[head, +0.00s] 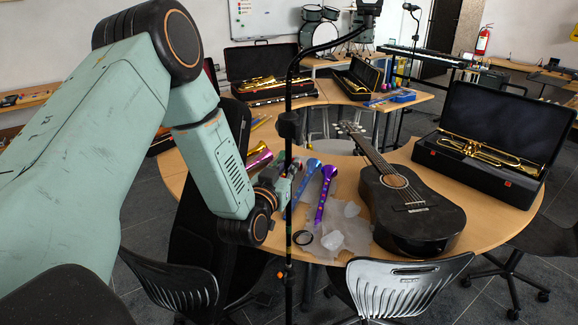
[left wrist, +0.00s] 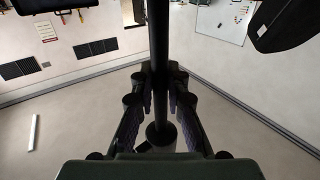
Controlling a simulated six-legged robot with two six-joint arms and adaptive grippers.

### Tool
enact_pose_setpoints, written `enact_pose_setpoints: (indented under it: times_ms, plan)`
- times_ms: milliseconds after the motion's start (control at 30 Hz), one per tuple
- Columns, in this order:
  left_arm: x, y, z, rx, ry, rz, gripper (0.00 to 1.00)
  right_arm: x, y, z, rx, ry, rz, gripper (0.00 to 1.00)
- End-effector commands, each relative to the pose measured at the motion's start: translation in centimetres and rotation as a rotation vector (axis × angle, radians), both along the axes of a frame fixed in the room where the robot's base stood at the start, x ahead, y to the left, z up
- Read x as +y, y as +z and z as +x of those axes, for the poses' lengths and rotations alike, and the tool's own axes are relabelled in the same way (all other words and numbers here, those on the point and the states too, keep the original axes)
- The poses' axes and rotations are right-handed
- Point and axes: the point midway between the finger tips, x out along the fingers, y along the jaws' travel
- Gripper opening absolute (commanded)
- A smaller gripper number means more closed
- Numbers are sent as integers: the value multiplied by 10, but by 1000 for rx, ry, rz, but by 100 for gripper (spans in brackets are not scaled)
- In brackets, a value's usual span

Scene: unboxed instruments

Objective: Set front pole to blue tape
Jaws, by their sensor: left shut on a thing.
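A thin black pole (head: 289,225) stands upright at the front of the round table. A dark collar sits on its upper part, and a curved arm at its top carries a black device (head: 369,6). My left gripper (head: 286,174) comes in from the left and is shut on the pole at about table height. In the left wrist view, the dark pole (left wrist: 159,35) runs between the two fingers (left wrist: 161,92) to a wider collar (left wrist: 160,135). I cannot make out blue tape on the pole. My right gripper is not in view.
Chairs (head: 400,285) crowd the near edge around the pole.

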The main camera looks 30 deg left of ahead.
Motion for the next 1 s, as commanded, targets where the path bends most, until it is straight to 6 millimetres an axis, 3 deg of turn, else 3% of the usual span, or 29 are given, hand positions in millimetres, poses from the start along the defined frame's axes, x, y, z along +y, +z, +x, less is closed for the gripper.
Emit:
enact_pose_setpoints:
  times_ms: [833,1000]
  plan:
    - [-1,0,0,1,-4,1,0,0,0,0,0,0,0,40]
    - [-1,10,0,-1,-3,0,0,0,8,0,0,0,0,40]
